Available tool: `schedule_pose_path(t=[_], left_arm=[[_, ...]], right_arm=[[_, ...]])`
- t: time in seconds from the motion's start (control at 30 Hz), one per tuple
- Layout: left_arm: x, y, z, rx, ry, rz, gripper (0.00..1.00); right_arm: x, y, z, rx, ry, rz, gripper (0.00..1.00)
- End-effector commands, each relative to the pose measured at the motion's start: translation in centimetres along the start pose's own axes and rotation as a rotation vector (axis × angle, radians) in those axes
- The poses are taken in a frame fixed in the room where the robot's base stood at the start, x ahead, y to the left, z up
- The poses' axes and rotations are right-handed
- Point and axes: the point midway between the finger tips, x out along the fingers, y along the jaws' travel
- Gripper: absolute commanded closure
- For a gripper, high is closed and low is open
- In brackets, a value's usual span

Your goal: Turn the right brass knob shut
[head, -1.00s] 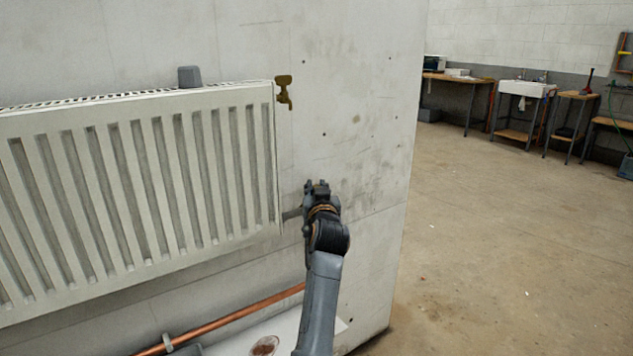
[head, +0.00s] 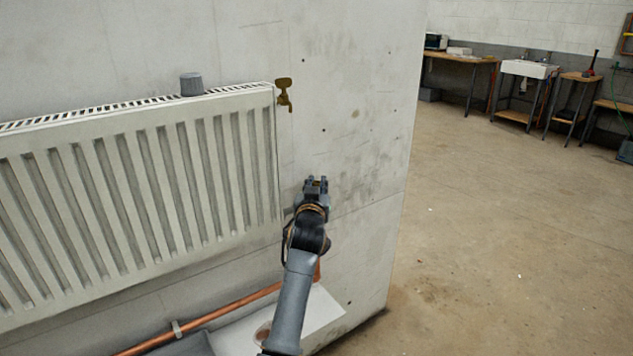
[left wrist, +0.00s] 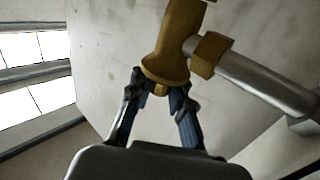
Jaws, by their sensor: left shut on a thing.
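My left gripper (head: 316,184) is at the lower right corner of the radiator, near the wall. In the head view it largely hides the right brass knob (head: 316,189); only a small brass-brown bit shows between the jaws. In the left wrist view a brass valve body (left wrist: 176,42) flares out at its lower end, with a brass nut (left wrist: 211,54) and grey pipe at its side. My left gripper (left wrist: 158,88) has its two fingers on either side of the small brass part under the flare and is shut on it. The knob's exact turn cannot be told.
The white radiator (head: 130,190) fills the left. A brass tap (head: 284,92) sits by its top right corner, and a grey cap (head: 191,84) stands on top. A copper pipe (head: 210,317) runs below. Open floor (head: 480,220) lies to the right.

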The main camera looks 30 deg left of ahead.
Motion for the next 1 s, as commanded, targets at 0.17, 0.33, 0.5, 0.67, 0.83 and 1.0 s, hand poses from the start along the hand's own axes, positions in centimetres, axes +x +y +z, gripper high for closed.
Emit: schedule_pose_path(t=[0.17,0.33,0.5,0.67,0.83,1.0], left_arm=[[-0.02,0.02,0.26,0.001,-0.005,0.004,1.00],[-0.02,0.03,0.29,0.001,-0.005,0.004,1.00],[-0.02,0.03,0.29,0.001,-0.005,0.004,0.71],[-0.01,0.02,0.18,0.001,-0.003,0.004,0.57],[-0.02,0.02,0.09,0.000,-0.001,0.003,0.57],[-0.97,0.05,0.19,0.000,-0.002,0.004,0.57]], right_arm=[[0.28,-0.03,0.28,-0.001,-0.002,0.000,0.44],[0.30,-0.03,0.29,-0.001,-0.002,0.000,0.44],[0.30,-0.01,0.31,-0.001,-0.002,0.000,0.44],[0.29,0.01,0.33,0.000,-0.003,0.000,0.44],[0.25,-0.02,0.26,0.000,-0.002,0.000,0.44],[0.23,-0.08,0.18,0.000,-0.001,-0.001,0.44]])
